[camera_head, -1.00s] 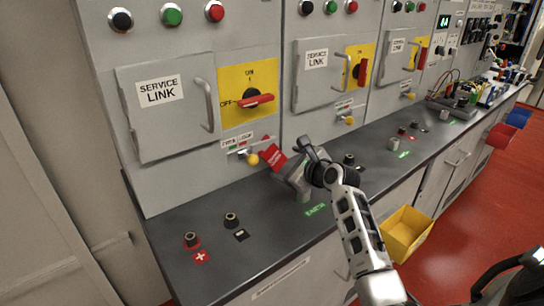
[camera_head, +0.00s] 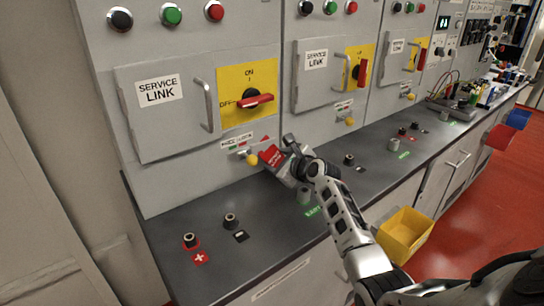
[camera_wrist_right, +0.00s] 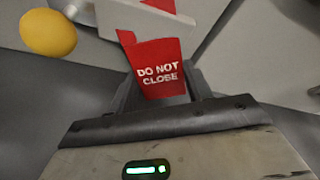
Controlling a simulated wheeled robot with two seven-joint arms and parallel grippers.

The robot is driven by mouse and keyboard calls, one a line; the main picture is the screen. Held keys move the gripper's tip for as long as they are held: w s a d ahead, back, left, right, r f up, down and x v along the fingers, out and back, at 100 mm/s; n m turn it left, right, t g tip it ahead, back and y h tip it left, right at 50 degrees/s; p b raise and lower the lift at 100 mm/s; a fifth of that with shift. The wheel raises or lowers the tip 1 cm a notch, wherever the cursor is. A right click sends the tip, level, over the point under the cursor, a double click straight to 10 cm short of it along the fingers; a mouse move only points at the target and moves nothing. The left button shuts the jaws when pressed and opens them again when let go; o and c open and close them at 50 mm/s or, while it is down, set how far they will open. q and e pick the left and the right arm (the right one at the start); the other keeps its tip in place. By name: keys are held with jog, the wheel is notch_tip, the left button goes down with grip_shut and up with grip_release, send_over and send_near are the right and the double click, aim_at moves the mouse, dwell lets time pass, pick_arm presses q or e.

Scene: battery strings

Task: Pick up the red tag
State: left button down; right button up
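The red tag (camera_head: 271,156) hangs at the front of the first grey cabinet, beside a yellow knob (camera_head: 252,159). In the right wrist view the tag (camera_wrist_right: 160,70) reads "DO NOT CLOSE" and faces the camera. My right gripper (camera_head: 285,156) is at the tag, above the dark counter. In the wrist view its dark fingers (camera_wrist_right: 163,92) stand on either side of the tag's lower part, apart from each other. Whether they touch its edges is hard to tell. My left gripper is in no view.
The cabinet face with its service-link door (camera_head: 165,115) and red switch handle (camera_head: 255,101) stands close behind. Black terminals (camera_head: 231,220) and a grey post (camera_head: 304,196) rise from the counter (camera_head: 200,270). A yellow bin (camera_head: 405,235) hangs at the counter's front.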

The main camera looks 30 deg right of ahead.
jog(key=shift+r, duration=0.1)
jog(key=shift+c, duration=0.4)
jog(key=shift+s+r, duration=0.2)
jog(key=shift+r, duration=0.35)
notch_tip(320, 180, up, 6)
jog(key=shift+s+f+p, duration=0.1)
jog(key=shift+s+p, duration=0.05)
jog(key=shift+p, duration=0.15)
pick_arm(q)
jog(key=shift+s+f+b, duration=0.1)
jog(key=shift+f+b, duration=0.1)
jog(key=shift+b, duration=0.3)
pick_arm(e)
jog(key=s+d, duration=0.1)
jog(key=s, duration=1.8)
jog(key=shift+s+d, duration=0.15)
jog(key=shift+d, duration=0.1)
